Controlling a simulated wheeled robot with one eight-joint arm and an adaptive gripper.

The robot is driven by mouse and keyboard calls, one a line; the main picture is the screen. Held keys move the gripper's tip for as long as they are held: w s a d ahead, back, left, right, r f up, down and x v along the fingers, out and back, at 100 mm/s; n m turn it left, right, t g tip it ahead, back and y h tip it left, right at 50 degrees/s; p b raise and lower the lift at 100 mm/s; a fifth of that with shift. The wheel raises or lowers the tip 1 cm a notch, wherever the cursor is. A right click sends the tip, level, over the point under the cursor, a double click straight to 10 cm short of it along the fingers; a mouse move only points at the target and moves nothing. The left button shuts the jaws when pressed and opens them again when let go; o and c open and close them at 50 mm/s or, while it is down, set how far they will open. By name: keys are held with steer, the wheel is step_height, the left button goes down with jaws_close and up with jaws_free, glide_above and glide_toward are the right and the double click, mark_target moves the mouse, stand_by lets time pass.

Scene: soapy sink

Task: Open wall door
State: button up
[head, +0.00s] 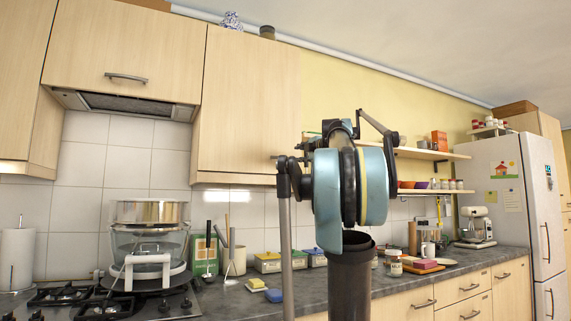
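The wide door (125,45) above the hood has a horizontal metal handle (126,77). My arm stands in the middle of the view, with a large blue and black joint in front. Small dark links show behind and beside it, but I cannot make out the gripper's fingers or whether they touch anything.
A stove with a glass pot (148,243) stands at the left. The counter (224,303) holds boxes, sponges, jars and a mixer (475,226). Open shelves (430,154) and a white fridge (498,200) are at the right.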

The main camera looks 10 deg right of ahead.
mark_target(287, 159)
steer(key=x, duration=1.5)
steer(key=shift+f, duration=0.1)
